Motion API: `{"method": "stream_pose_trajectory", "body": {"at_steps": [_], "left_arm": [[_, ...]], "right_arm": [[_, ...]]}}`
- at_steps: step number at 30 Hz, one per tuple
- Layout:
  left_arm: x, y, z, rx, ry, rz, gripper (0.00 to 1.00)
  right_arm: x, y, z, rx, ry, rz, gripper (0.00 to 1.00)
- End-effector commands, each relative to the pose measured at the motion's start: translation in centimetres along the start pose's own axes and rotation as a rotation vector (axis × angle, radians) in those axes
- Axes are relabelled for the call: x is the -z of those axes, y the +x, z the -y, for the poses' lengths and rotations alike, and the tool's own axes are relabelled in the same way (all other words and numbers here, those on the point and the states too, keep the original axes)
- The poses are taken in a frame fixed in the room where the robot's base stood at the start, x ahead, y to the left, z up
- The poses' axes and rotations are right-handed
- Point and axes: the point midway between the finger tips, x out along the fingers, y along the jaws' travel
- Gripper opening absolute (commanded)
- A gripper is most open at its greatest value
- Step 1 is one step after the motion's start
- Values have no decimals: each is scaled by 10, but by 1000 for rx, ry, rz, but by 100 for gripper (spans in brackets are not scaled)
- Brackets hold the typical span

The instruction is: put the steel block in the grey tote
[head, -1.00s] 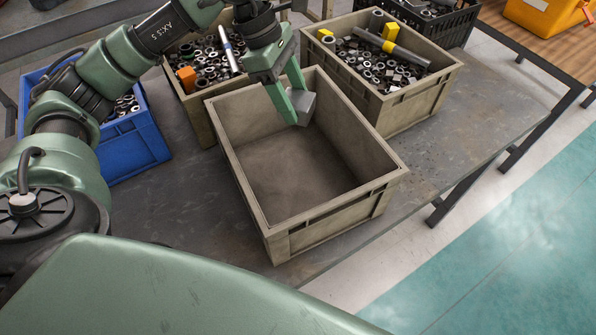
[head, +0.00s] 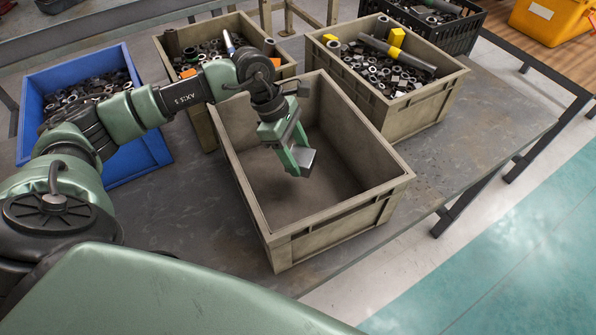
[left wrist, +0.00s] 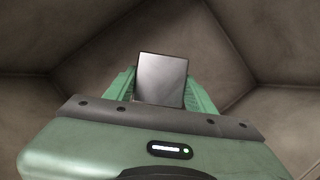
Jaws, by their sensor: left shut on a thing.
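The steel block (head: 303,160) is a small grey metal block between the fingers of my left gripper (head: 297,162). The gripper is shut on it and points down inside the walls of the empty grey tote (head: 325,235). In the left wrist view the block (left wrist: 162,80) sits between the green fingertips, with the tote's inner walls (left wrist: 50,40) around it. I cannot tell how far the block is above the tote floor. My right gripper is not in view.
Two similar bins with metal parts stand behind, one at the back left (head: 202,118) and one at the back right (head: 425,108). A blue bin (head: 135,160) with nuts is at left. Bare bench (head: 480,125) shows at right.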

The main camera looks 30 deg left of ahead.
Motion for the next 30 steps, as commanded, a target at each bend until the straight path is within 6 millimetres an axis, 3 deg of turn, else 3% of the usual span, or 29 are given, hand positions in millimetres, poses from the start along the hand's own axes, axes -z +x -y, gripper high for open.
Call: {"method": "stream_pose_trajectory", "body": {"at_steps": [6, 14, 21, 30], "left_arm": [[11, 29, -1, -3, 0, 4, 0], [17, 44, -1, -3, 1, 4, 0], [28, 72, -2, -3, 0, 4, 0], [31, 77, -2, -5, 2, 4, 0]], "right_arm": [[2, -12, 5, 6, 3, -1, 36], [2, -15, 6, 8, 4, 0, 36], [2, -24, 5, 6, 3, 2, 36], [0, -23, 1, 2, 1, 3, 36]]}}
